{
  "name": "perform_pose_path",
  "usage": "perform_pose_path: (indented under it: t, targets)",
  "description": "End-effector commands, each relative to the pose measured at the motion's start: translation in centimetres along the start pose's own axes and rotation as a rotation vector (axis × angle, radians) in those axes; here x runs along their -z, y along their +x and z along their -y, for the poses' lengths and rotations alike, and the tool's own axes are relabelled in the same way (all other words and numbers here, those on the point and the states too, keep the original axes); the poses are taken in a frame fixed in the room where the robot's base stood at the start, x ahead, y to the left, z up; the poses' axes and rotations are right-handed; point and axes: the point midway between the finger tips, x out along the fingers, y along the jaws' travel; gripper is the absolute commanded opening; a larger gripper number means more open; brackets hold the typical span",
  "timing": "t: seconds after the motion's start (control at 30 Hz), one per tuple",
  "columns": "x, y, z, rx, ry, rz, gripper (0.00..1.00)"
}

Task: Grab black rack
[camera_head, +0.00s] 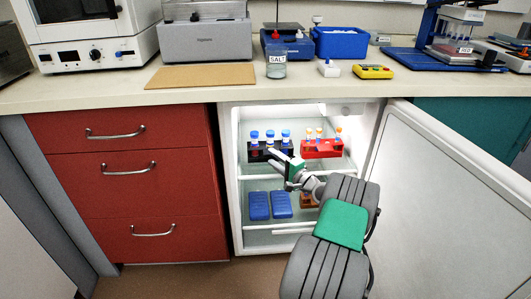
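The black rack (257,155) stands on the upper shelf inside the open fridge, on the left side. It holds 3 visible tubes with blue caps. My gripper (274,153) reaches into the fridge from the lower right, its tips in front of the right half of the black rack. It covers part of the rack's front. The fingers are small and dark against the rack, so I cannot tell whether they are open or shut, or whether they touch it.
A red rack (322,150) with orange-capped tubes stands right of the black rack on the same shelf. The fridge door (450,200) stands open at right. Red drawers (120,190) are at left, below the bench top.

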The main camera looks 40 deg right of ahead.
Motion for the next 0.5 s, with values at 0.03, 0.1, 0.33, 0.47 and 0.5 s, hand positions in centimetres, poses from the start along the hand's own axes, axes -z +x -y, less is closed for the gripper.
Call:
perform_pose_path:
  t: [0.03, 0.1, 0.33, 0.47, 0.5]
  targets:
    - [0.2, 0.5, -0.4, 0.0, -0.003, -0.004, 0.36]
    - [0.3, 1.5, -0.6, 0.001, -0.003, -0.007, 0.36]
    - [0.3, 4.9, -0.6, 0.0, -0.003, -0.009, 0.36]
    - [0.3, 5.1, -0.4, 0.0, -0.002, -0.01, 0.36]
    - [0.3, 5.1, -0.4, -0.001, -0.002, -0.01, 0.36]
